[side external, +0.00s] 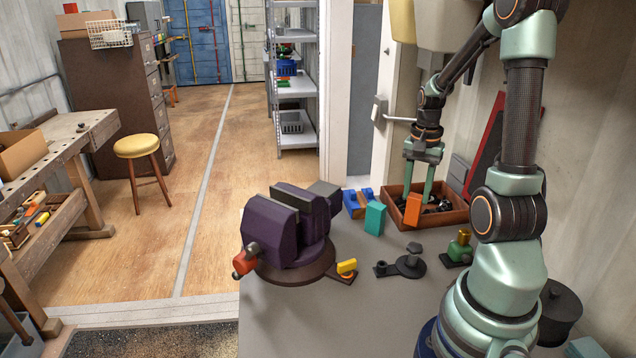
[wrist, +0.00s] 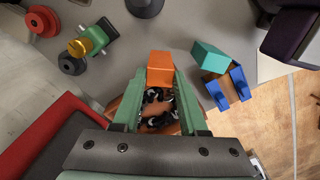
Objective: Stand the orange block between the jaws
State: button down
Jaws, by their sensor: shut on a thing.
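The orange block (side external: 413,210) is held upright between the fingertips of my gripper (side external: 416,197), at the front side of the wooden tray in the side view. In the wrist view the orange block (wrist: 160,68) sits between the green fingertips of my gripper (wrist: 159,75). I cannot tell how high it is above the bench. The purple vise (side external: 277,232) stands at the bench's left on a round dark base. A gap shows between its jaws, well left of my gripper. Part of the vise (wrist: 291,32) shows at the wrist view's top right.
The wooden tray (side external: 447,220) holds dark small parts. A teal block (side external: 375,217) and a blue piece (side external: 356,203) stand between tray and vise. A dark clamp (side external: 409,266), yellow-handled lever (side external: 346,268) and green-and-brass fitting (side external: 459,247) are on the bench. The bench front is clear.

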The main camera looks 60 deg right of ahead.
jog(key=w+a+r, duration=0.4)
jog(key=w, duration=0.3)
jog(key=w+a+r, duration=0.3)
jog(key=w+r, duration=0.2)
jog(key=w, duration=0.2)
jog(key=w+a+r+m, duration=0.1)
jog(key=w+a+r, duration=0.25)
jog(key=a, duration=0.45)
jog(key=w+a+r, duration=0.3)
jog(key=a+r, duration=0.2)
jog(key=a, duration=0.3)
jog(key=shift+f, duration=2.3)
notch_tip(320, 180, down, 7)
dwell(2.0)
jog(key=shift+r, duration=0.1)
jog(key=shift+c, duration=1.8)
grip_release()
